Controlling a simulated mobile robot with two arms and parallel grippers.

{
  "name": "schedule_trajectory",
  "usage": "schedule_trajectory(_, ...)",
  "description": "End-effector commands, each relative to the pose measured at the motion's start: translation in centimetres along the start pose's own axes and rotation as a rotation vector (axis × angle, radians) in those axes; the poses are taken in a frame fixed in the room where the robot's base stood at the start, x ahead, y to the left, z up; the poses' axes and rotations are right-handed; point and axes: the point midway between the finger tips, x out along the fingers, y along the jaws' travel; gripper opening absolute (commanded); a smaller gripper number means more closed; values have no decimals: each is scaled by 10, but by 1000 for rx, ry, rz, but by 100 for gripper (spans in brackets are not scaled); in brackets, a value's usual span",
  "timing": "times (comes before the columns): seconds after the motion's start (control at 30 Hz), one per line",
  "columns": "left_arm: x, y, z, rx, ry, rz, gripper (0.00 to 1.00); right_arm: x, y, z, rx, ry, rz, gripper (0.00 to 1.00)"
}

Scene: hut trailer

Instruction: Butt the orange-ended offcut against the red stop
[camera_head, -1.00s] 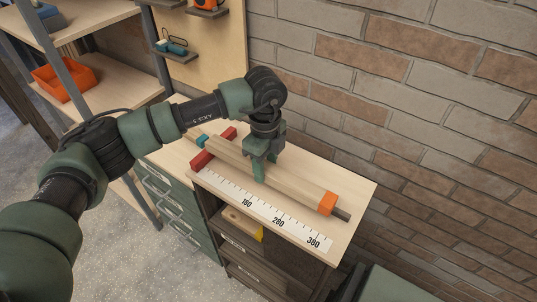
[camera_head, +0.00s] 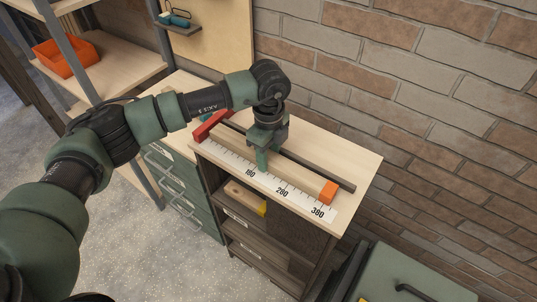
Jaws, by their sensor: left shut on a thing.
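The orange-ended offcut, a long pale wooden bar (camera_head: 296,181) with an orange right end (camera_head: 329,192), lies along the printed scale on the bench top. The red stop (camera_head: 211,126) is a bar across the scale's left end. My left gripper (camera_head: 262,160) points down and is shut on the offcut around its middle. The offcut's left part runs toward the stop, partly hidden by my gripper; I cannot tell whether they touch. A small teal piece (camera_head: 206,117) shows behind the stop; I cannot tell what it belongs to. My right gripper is not in view.
A dark rail (camera_head: 322,173) runs behind the offcut, parallel to it. The scale (camera_head: 234,164) lies in front. The bench's right end (camera_head: 357,166) is bare. A yellow-ended block (camera_head: 246,197) lies on a shelf below. A brick wall stands behind the bench.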

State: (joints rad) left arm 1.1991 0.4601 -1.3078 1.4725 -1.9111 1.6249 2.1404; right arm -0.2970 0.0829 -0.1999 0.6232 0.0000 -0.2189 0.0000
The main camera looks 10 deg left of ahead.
Motion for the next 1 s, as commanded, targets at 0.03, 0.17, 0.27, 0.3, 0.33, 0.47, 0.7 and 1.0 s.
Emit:
schedule_trajectory(0.03, -1, 0, 0, 0, 0, -1, 0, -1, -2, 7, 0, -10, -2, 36)
schedule_trajectory(0.17, -1, 0, 0, 0, 0, -1, 0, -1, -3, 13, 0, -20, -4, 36)
schedule_trajectory(0.27, -1, 0, 0, 0, 1, -1, 0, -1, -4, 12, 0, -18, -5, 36)
schedule_trajectory(0.3, -1, 0, 0, 0, 0, -1, 0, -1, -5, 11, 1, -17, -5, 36)
schedule_trajectory(0.33, -1, 0, 0, 0, 0, -1, 0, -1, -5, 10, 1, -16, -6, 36)
schedule_trajectory(0.47, -1, 0, 2, -1, 0, -1, 0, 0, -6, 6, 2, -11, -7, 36)
schedule_trajectory(0.7, -1, 0, 7, -1, 0, -1, 0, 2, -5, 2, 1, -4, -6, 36)
schedule_trajectory(1.0, -1, 0, 13, -2, 1, -1, 0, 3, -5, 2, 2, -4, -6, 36)
